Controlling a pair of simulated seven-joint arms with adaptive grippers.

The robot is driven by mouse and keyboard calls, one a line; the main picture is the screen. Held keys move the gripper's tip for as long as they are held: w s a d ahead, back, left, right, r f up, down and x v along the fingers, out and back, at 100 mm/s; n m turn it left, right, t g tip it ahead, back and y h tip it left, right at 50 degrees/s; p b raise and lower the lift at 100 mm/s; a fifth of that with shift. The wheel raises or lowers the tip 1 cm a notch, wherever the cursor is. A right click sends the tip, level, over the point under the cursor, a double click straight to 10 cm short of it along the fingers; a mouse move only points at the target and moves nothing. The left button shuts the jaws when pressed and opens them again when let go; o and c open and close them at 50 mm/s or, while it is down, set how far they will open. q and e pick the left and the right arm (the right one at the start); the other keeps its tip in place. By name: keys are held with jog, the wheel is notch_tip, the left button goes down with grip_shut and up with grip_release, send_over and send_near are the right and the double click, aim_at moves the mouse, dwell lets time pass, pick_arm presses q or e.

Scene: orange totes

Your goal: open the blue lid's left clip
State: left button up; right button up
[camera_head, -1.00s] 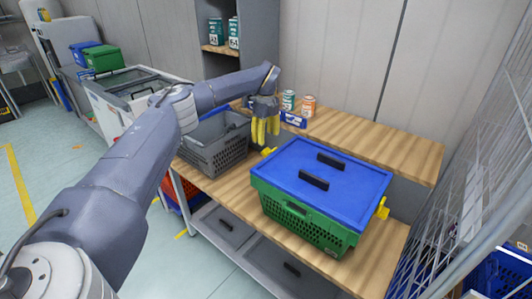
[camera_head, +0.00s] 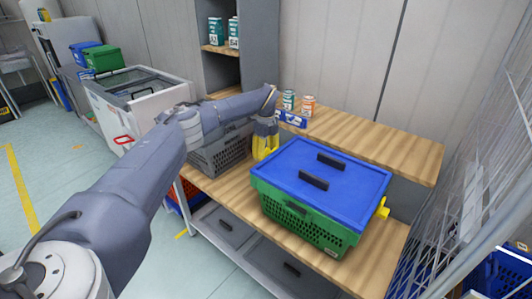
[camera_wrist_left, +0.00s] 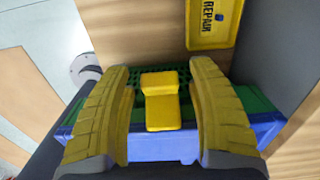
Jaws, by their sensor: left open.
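A green crate (camera_head: 305,222) with a blue lid (camera_head: 350,190) stands on the wooden bench. The lid has two black handles on top. A yellow clip (camera_head: 383,208) shows on its right side. The left yellow clip (camera_wrist_left: 162,100) shows in the left wrist view, standing between my fingers; in the head view my gripper hides it. My left gripper (camera_head: 264,150) is at the lid's left side with its yellow fingers pointing down. In the left wrist view the fingers (camera_wrist_left: 164,118) are apart, one on each side of the clip, with gaps visible. My right gripper is not in view.
A grey basket (camera_head: 222,156) stands left of the crate, close to my gripper. Several cans (camera_head: 308,106) and a blue sign (camera_head: 292,119) are on the raised wooden shelf behind. A wire mesh rack (camera_head: 470,180) rises at the right. Bare bench (camera_head: 235,190) lies before the crate's left end.

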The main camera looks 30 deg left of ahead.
aim_at(267, 151)
pick_arm(q)
jog(key=shift+c, duration=0.5)
jog(key=c, duration=1.1)
jog(key=y, duration=0.2)
jog(key=r+y, duration=0.1)
jog(key=shift+a+r+y, duration=0.2)
jog(key=shift+y, duration=0.2)
jog(key=r+y, duration=0.1)
jog(key=y, duration=0.1)
jog(key=t+y, duration=0.1)
jog(key=y, duration=0.1)
jog(key=shift+r, duration=0.4)
jog(key=y, duration=0.1)
jog(key=r+y, duration=0.1)
jog(key=y, duration=0.2)
jog(key=shift+d+r, duration=0.15)
jog(key=shift+d, duration=0.1)
jog(key=shift+d+r+t+y, duration=0.2)
jog(key=shift+r+y, duration=0.1)
jog(key=shift+y, duration=0.5)
jog(key=shift+d+r+t+y, duration=0.15)
jog(key=shift+r+t+y, duration=0.1)
jog(key=shift+y, duration=0.55)
jog(key=shift+s, duration=0.1)
